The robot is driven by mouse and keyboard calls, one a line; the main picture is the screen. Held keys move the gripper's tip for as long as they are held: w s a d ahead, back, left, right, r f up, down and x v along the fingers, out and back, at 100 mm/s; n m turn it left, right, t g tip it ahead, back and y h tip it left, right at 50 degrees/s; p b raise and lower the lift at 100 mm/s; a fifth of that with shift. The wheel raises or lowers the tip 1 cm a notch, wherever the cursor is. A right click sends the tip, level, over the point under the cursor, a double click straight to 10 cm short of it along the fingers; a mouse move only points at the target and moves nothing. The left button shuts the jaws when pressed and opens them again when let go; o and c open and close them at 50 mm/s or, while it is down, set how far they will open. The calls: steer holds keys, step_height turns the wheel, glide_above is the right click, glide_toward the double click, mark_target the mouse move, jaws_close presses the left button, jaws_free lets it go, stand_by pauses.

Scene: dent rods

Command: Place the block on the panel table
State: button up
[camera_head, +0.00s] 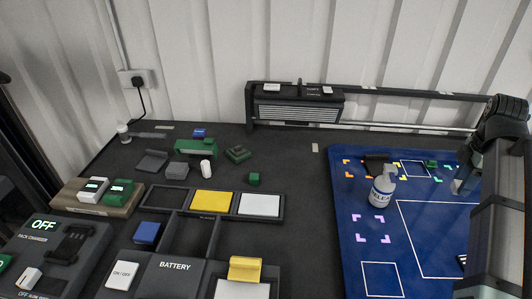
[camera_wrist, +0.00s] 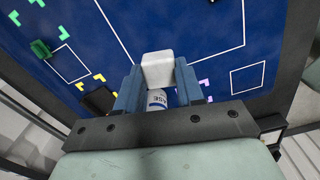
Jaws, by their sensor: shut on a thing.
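My gripper (camera_wrist: 158,78) has blue fingers on either side of a pale white block (camera_wrist: 158,66) and is shut on it, in the wrist view. The block is held in front of the blue panel table (camera_wrist: 190,22); its height above the panel is hard to tell. The panel table (camera_head: 350,200) also shows at the right in the head view, with white outlines and coloured corner marks. I cannot make out the held block in the head view.
A green piece (camera_wrist: 40,48) sits at the panel's far end. Trays, a battery box (camera_head: 175,267) and small blocks fill the dark table left of the panel.

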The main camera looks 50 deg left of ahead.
step_height(320, 180, up, 8)
steer(key=shift+w+f, duration=0.1)
steer(key=shift+f, duration=0.15)
steer(key=s+a+n, duration=0.1)
steer(key=s+a, duration=0.4)
steer(key=a, duration=0.8)
steer(key=s+a, duration=0.5)
steer(key=a, duration=0.8)
steer(key=s+a+n, duration=0.1)
steer(key=s+a, duration=0.4)
steer(key=a, duration=0.8)
steer(key=s+a, duration=1.7)
steer(key=s, duration=0.3)
steer(key=shift+w+a+f, duration=0.1)
steer(key=shift+w+f, duration=0.05)
steer(key=shift+f, duration=5.7)
steer(key=shift+w+f, duration=0.1)
steer(key=shift+f, duration=5.75)
steer(key=shift+f, duration=0.1)
steer(key=o, duration=1)
